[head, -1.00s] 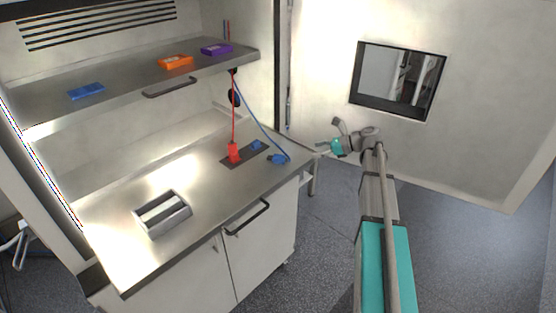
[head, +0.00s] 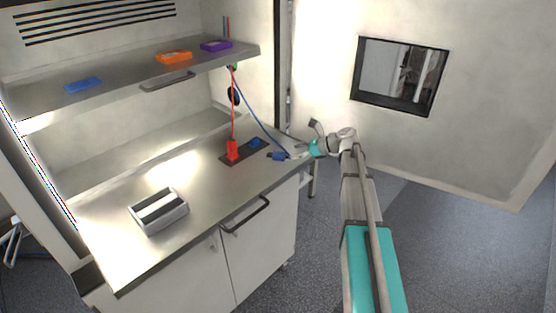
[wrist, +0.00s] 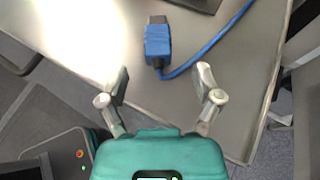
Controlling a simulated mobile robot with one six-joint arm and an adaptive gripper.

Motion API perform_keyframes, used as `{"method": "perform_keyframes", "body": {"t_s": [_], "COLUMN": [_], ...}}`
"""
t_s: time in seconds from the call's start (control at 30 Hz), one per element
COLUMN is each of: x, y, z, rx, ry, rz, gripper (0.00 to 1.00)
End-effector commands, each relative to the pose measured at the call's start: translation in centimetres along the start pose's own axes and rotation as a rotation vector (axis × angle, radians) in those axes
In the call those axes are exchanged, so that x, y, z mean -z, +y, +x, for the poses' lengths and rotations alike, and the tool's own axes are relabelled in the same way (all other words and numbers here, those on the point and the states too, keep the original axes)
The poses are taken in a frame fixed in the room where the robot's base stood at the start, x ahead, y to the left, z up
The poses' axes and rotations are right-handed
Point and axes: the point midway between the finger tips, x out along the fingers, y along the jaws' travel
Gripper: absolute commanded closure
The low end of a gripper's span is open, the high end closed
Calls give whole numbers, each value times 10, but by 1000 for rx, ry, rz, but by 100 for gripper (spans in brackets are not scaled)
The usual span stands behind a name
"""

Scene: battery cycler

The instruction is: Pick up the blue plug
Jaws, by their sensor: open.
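The blue plug (wrist: 157,43) lies on the steel worktop, with its blue cable curving away to the right in the wrist view. In the head view the plug (head: 278,156) is near the worktop's right edge, beside a dark plate. My gripper (wrist: 162,80) is open and empty, its two fingers spread apart. The plug is ahead of the fingertips, roughly in line with the gap between them, and apart from them. In the head view my gripper (head: 296,151) is at the right edge of the worktop, just right of the plug.
A red plug (head: 232,150) stands on the dark plate (head: 233,157), beside a blue socket (head: 254,143). A grey device (head: 158,211) sits at the worktop's front left. Blue, orange and purple boxes lie on the shelf (head: 120,85) above. The red and blue cables hang behind.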

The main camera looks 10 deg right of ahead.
Motion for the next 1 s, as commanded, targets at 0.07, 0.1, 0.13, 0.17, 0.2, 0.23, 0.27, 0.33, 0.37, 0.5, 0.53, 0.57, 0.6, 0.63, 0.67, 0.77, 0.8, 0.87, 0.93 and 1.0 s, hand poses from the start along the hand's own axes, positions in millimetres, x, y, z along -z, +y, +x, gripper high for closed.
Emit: {"method": "perform_keyframes", "body": {"t_s": [0.07, 0.1, 0.13, 0.17, 0.2, 0.23, 0.27, 0.33, 0.37, 0.5, 0.53, 0.57, 0.6, 0.63, 0.67, 0.77, 0.8, 0.87, 0.93, 1.0], "x": [1, 0, 0, 0, 0, 0, 0, 0, 0, 1, 1, 1, 2, 2, 3, 4, 5, 4, 4, 3], "y": [0, 0, 0, 0, 0, 0, 0, 0, 0, 0, 0, 1, 1, 1, 2, 2, 3, 2, 2, 2], "z": [4, 4, 5, 5, 5, 4, 4, 4, 4, 7, 9, 11, 14, 17, 21, 33, 37, 44, 50, 54], "rx": [0, 0, 0, 0, 0, 0, 0, 0, 0, 0, 0, -1, -1, -1, -1, -1, -1, -1, -1, 0], "ry": [0, 0, 0, 0, 0, 0, 0, 0, 0, 0, 0, 0, 0, 0, 0, 0, 0, 0, 0, 0], "rz": [0, 0, 0, 0, 0, 0, 0, 0, 0, 0, 0, 0, 0, 0, -1, 0, 0, 0, 0, 0], "gripper": [17, 17, 17, 17, 17, 17, 17, 17, 17, 17, 17, 17, 17, 17, 17, 17, 17, 17, 17, 17]}}
